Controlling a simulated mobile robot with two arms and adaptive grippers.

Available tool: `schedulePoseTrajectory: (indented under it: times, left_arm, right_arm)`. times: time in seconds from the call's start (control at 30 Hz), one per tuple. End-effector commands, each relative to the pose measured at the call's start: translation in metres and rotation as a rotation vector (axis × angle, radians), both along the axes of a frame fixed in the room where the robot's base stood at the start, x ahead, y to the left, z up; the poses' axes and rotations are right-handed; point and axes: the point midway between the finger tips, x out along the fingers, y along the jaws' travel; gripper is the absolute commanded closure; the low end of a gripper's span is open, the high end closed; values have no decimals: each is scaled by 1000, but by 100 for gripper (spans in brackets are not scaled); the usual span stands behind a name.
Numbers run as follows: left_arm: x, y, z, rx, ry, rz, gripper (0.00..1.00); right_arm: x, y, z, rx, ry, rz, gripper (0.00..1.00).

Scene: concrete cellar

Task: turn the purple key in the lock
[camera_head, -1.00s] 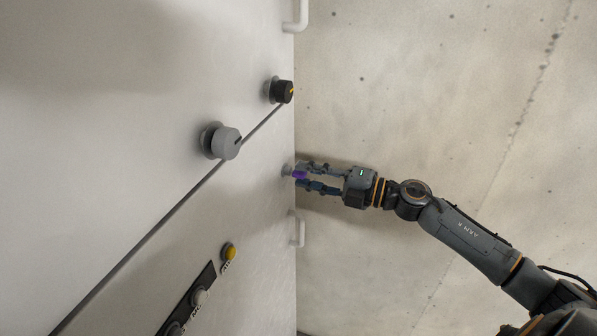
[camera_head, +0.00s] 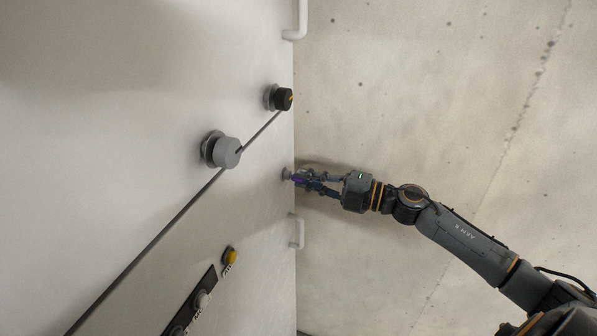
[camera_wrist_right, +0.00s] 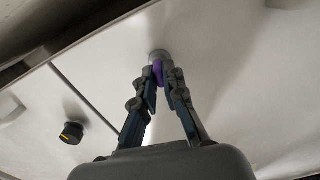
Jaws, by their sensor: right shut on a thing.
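The purple key (camera_head: 297,180) sits at the round grey lock (camera_head: 287,173) near the right edge of the pale panel. My right gripper (camera_head: 306,181) is shut on the key, and its fingers hide much of it. In the right wrist view the purple key (camera_wrist_right: 158,70) shows between the fingertips of my right gripper (camera_wrist_right: 160,84), with the grey lock (camera_wrist_right: 159,55) just beyond it. My left gripper is not in view.
A grey knob (camera_head: 226,152) and a black knob with a yellow mark (camera_head: 283,99) stick out of the panel. White handles (camera_head: 299,232) are on its edge. A yellow button (camera_head: 231,257) and a dark strip of buttons (camera_head: 190,306) are lower down. A concrete wall (camera_head: 430,80) is behind.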

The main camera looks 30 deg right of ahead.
Motion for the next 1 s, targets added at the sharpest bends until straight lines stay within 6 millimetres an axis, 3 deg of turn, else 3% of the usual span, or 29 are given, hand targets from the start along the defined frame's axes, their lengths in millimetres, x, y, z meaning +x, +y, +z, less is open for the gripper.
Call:
schedulePoseTrajectory:
  times: [0.3, 0.77, 1.0]
  left_arm:
    - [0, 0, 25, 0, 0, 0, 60]
    - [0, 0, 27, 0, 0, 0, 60]
    - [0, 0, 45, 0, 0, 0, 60]
  right_arm:
    - [0, 0, 3, 121, 103, 0, 100]
    - [0, 1, 1, 151, 127, 1, 100]
    - [0, 1, 3, 230, 197, 1, 100]
